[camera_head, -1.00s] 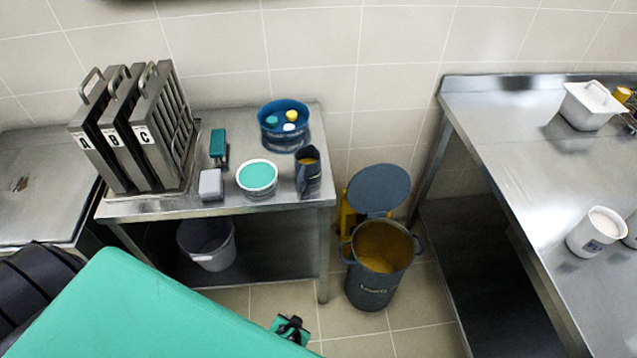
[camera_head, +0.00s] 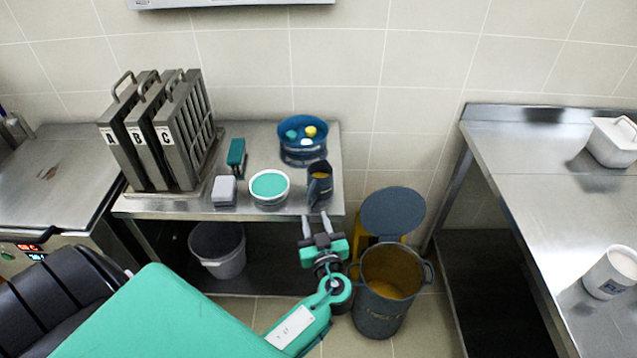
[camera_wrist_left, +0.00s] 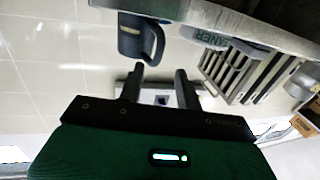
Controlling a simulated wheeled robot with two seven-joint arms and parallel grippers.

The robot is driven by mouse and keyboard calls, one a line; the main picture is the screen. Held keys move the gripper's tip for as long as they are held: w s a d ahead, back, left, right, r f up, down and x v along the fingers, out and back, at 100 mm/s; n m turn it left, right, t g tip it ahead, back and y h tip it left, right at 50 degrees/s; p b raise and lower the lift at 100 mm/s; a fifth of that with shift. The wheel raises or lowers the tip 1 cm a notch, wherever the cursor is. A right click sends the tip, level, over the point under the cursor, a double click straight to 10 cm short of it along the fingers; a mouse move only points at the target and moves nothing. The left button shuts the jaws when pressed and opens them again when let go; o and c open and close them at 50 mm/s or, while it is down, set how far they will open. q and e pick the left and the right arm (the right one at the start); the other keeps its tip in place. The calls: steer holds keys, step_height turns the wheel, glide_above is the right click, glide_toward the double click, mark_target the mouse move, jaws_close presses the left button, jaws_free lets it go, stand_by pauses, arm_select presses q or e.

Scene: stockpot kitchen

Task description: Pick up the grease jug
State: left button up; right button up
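The grease jug (camera_head: 320,188) is a dark grey jug with yellow-brown inside. It stands upright near the right front corner of the steel table (camera_head: 155,206). In the left wrist view the jug (camera_wrist_left: 131,37) shows its handle, beyond the fingertips and a little left of them. My left gripper (camera_head: 316,215) is open and empty, its two fingers pointing at the table just in front of and below the jug, apart from it. Its fingers also show spread in the left wrist view (camera_wrist_left: 159,71). My right gripper is not in view.
A bowl of teal contents (camera_head: 269,189), a grey block (camera_head: 224,191), a green brush (camera_head: 236,155), a blue basin (camera_head: 303,141) and filter racks (camera_head: 165,135) share the table. A grey bucket (camera_head: 218,250) sits below.

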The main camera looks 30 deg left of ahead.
mark_target(310, 201)
arm_select(q)
steer(key=x, duration=0.3)
steer(key=shift+w+p, duration=0.1)
steer(key=shift+p, duration=0.25)
steer(key=shift+w+a+r+p, duration=0.2)
steer(key=shift+w+a+p, duration=0.2)
steer(key=shift+p, duration=0.1)
steer(key=x, duration=0.1)
steer(key=p+x, duration=0.2)
steer(key=x, duration=0.1)
steer(key=shift+w+f, duration=0.1)
steer(key=shift+f, duration=0.25)
jaws_close()
